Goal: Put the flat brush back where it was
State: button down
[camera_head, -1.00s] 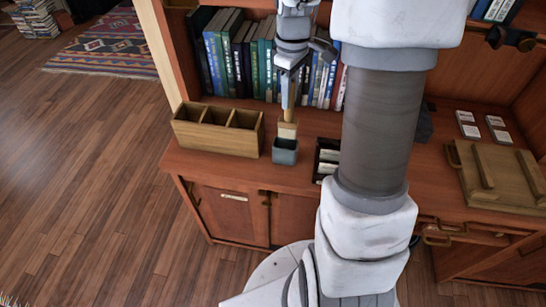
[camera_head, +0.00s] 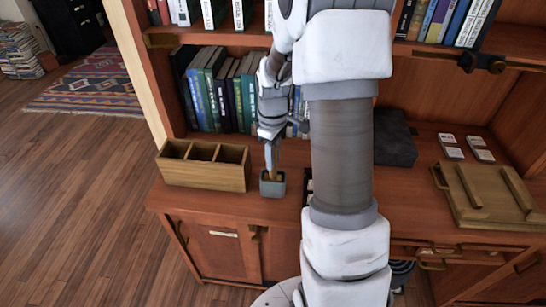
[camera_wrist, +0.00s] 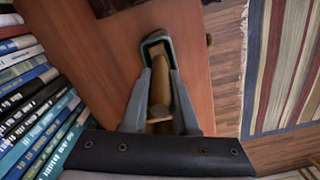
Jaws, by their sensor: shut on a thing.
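The flat brush (camera_head: 272,160) stands roughly upright, with its lower part down inside a small grey square cup (camera_head: 272,187) on the wooden desk. My gripper (camera_head: 271,144) is above the cup and shut on the brush. In the wrist view the brush (camera_wrist: 160,88) lies between the two grey fingers of my gripper (camera_wrist: 161,78), and the cup's dark rim (camera_wrist: 158,37) shows just beyond the fingertips. The brush's lower end is hidden in the cup, and I cannot tell whether it touches the bottom.
An open wooden box with compartments (camera_head: 203,187) stands left of the cup. A row of books (camera_head: 215,90) is behind. A dark box (camera_head: 395,140), small white cards (camera_head: 451,153) and a wooden panel (camera_head: 484,199) lie to the right. My arm hides the middle.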

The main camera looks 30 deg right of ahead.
jog(key=shift+f, duration=0.1)
jog(key=c, duration=0.7)
grip_release()
